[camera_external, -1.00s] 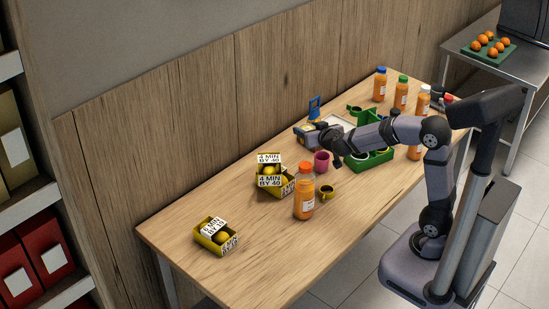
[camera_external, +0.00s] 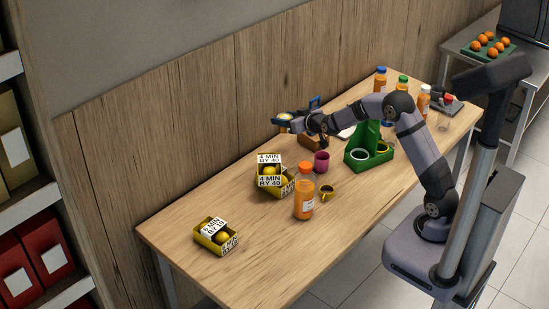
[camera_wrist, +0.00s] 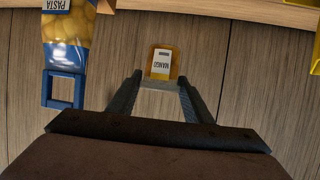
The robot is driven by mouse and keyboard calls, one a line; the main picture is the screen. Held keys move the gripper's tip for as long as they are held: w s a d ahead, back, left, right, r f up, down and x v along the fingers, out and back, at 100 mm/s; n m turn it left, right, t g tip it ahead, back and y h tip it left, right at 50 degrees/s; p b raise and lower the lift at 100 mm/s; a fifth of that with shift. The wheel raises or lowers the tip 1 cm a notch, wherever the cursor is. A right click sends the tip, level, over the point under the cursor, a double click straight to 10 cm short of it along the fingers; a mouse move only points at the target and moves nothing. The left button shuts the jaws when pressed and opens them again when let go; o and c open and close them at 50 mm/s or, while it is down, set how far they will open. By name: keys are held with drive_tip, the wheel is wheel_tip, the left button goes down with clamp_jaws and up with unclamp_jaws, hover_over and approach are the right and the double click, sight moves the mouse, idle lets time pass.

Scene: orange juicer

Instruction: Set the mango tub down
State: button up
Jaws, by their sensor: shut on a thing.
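The mango tub is small and yellow with a white label reading MANGO; in the wrist view the tub (camera_wrist: 161,51) sits between my fingertips. My gripper (camera_wrist: 158,84) is shut on it. In the external view my gripper (camera_external: 291,124) reaches over the back of the table, near the wooden wall, with the tub (camera_external: 284,117) small at its end. The tub appears held above the table; the exact gap beneath it cannot be told.
Yellow fruit boxes (camera_external: 268,181) stand left of a purple cup (camera_external: 321,162) and an orange juice bottle (camera_external: 303,196). A green carrier (camera_external: 365,160) is to the right. A pasta bag (camera_wrist: 68,38) with a blue frame is beside my gripper.

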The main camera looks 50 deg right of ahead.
drive_tip(key=shift+f+b, duration=3.3)
drive_tip(key=shift+f, duration=1.7)
drive_tip(key=shift+f, duration=0.1)
drive_tip(key=shift+f, duration=0.15)
drive_tip(key=o, duration=1.2)
drive_tip(key=shift+c, duration=0.2)
drive_tip(key=shift+r, duration=0.3)
drive_tip(key=v, duration=1.2)
drive_tip(key=shift+f, duration=0.15)
